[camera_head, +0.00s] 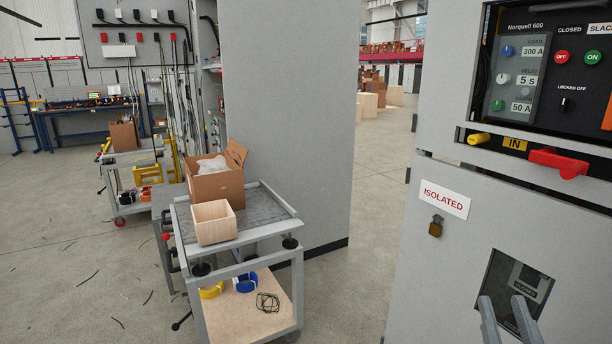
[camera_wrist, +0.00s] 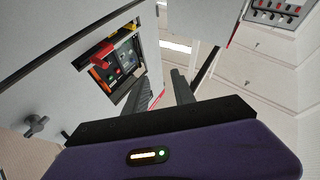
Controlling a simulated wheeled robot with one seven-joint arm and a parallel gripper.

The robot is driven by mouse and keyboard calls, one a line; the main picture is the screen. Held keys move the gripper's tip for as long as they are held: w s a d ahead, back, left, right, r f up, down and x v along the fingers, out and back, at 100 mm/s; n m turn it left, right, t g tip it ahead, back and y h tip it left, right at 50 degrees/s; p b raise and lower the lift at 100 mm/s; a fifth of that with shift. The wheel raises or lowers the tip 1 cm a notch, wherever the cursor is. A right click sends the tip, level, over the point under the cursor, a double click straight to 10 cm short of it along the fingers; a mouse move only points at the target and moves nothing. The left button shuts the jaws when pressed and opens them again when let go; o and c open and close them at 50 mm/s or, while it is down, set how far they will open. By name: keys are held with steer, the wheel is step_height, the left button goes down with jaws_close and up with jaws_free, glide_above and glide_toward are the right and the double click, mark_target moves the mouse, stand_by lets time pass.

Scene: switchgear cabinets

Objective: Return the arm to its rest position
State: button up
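My gripper (camera_head: 503,302) shows at the bottom right of the head view as two grey fingers, apart, in front of the lower part of the grey switchgear cabinet (camera_head: 405,240). In the wrist view my gripper (camera_wrist: 160,84) shows two dark fingers with a gap between them and nothing held. The rest of my arm is out of the head view. The cabinet's control panel (camera_head: 548,75) also shows tilted in the wrist view (camera_wrist: 120,65), beyond the fingers.
A grey trolley (camera_head: 285,207) with a cardboard box (camera_head: 215,185) and a wooden box (camera_head: 214,222) stands left. Floor between trolley and cabinet is clear.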

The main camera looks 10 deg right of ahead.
steer(key=s+a+f+g+y, duration=0.2)
steer(key=s+a+f+g, duration=0.2)
steer(key=s+f, duration=0.6)
steer(key=s+a+f+n+g+y, duration=0.1)
steer(key=s+a+f+g+y, duration=0.2)
steer(key=s, duration=1.5)
steer(key=a+f, duration=0.3)
steer(key=f, duration=0.4)
steer(key=shift+s+a+g+y, duration=0.15)
steer(key=shift+a+g+y, duration=0.15)
steer(key=shift+a+g, duration=0.1)
